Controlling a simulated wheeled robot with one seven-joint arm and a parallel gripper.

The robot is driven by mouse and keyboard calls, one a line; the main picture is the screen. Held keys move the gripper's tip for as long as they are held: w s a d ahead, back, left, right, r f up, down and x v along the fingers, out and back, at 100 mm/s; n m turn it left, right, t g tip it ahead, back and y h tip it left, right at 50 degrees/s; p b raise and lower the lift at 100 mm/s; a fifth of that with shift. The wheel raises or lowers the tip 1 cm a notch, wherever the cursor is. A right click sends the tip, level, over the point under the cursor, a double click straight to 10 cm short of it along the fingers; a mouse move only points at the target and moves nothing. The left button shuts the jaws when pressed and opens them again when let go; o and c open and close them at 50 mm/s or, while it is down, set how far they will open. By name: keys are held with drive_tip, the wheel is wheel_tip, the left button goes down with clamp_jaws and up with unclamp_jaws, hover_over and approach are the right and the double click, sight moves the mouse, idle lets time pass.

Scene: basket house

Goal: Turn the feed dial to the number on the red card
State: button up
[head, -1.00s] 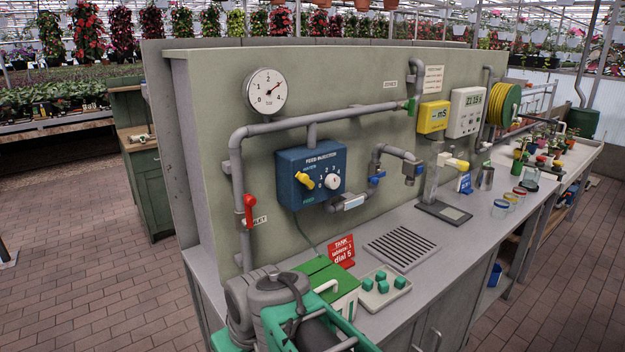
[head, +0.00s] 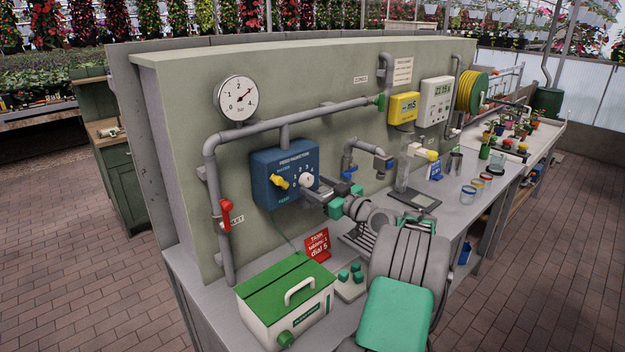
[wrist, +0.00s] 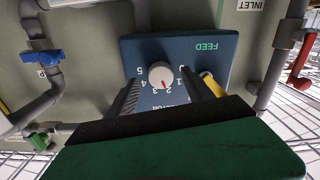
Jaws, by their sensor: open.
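The blue feed injector box (head: 268,188) is on the panel, with a white feed dial (head: 307,180) on its front. The dial also shows in the wrist view (wrist: 161,75), which sees the box upside down, with numbers around it. Its small red mark points at about 2 to 3. The red card (head: 318,246) stands on the bench and reads "dial 5"; its smaller line is hard to read. My gripper (head: 323,194) is open in front of the dial. In the wrist view its two dark fingers (wrist: 160,82) flank the dial; I cannot tell whether they touch it.
A yellow lever (head: 279,182) is on the box, left of the dial. A red valve handle (head: 226,213) is on the inlet pipe, and a blue valve (head: 347,175) is to the right. A green-lidded case (head: 285,300) and a tray with green knobs (head: 350,284) stand below.

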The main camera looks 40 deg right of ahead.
drive_tip(key=shift+w, duration=1.15)
clamp_jaws()
